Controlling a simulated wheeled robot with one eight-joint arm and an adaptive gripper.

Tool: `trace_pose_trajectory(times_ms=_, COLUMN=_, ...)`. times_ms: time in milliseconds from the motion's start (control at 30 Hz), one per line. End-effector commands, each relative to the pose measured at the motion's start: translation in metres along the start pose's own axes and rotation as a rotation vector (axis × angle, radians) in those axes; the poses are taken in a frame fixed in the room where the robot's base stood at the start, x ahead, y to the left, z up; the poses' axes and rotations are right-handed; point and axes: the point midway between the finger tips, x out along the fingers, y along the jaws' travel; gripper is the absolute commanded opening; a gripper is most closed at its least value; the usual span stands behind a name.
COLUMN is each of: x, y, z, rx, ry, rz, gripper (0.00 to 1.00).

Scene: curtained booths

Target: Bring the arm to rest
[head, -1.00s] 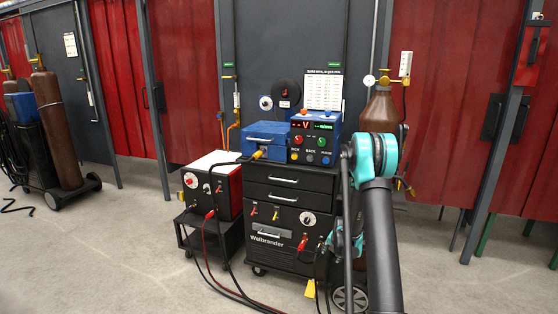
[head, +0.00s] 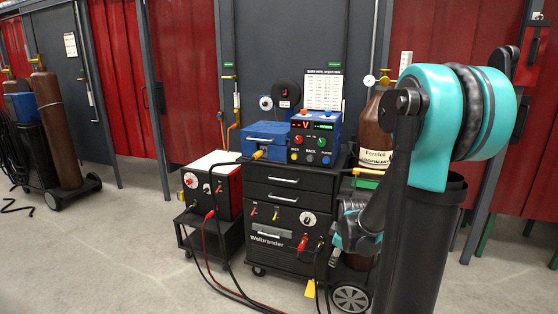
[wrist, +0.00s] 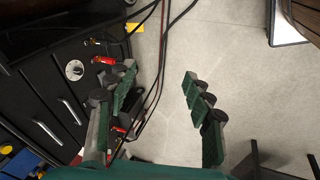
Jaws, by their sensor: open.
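My arm stands at the right of the head view, its large teal joint (head: 440,110) raised and close to the camera. The forearm hangs down behind it to a teal wrist (head: 355,240) beside the right side of the black welding cabinet (head: 285,222). In the wrist view my gripper (wrist: 160,92) is open, its green-padded fingers spread wide with nothing held between them. Concrete floor and cables show between the fingers. The fingers are mostly hidden in the head view.
The cabinet carries a blue power unit (head: 315,137) and a blue box (head: 265,141). A brown gas cylinder (head: 373,130) stands behind the wrist. Red and black cables (head: 212,245) run along the floor.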

Motion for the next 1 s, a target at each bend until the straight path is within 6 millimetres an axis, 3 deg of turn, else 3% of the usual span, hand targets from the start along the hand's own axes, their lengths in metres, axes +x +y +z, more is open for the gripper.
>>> trace_pose_trajectory(times_ms=200, x=-0.039, y=-0.054, z=0.027, rx=0.367, ry=-0.012, rz=-0.001, gripper=0.52)
trace_pose_trajectory(times_ms=533, x=-0.067, y=-0.128, z=0.067, rx=0.869, ry=-0.029, rz=0.003, gripper=0.52)
trace_pose_trajectory(times_ms=700, x=-0.070, y=-0.144, z=0.077, rx=0.989, ry=-0.033, rz=0.007, gripper=0.52)
trace_pose_trajectory(times_ms=1000, x=-0.070, y=-0.146, z=0.078, rx=1.012, ry=-0.034, rz=0.007, gripper=0.52)
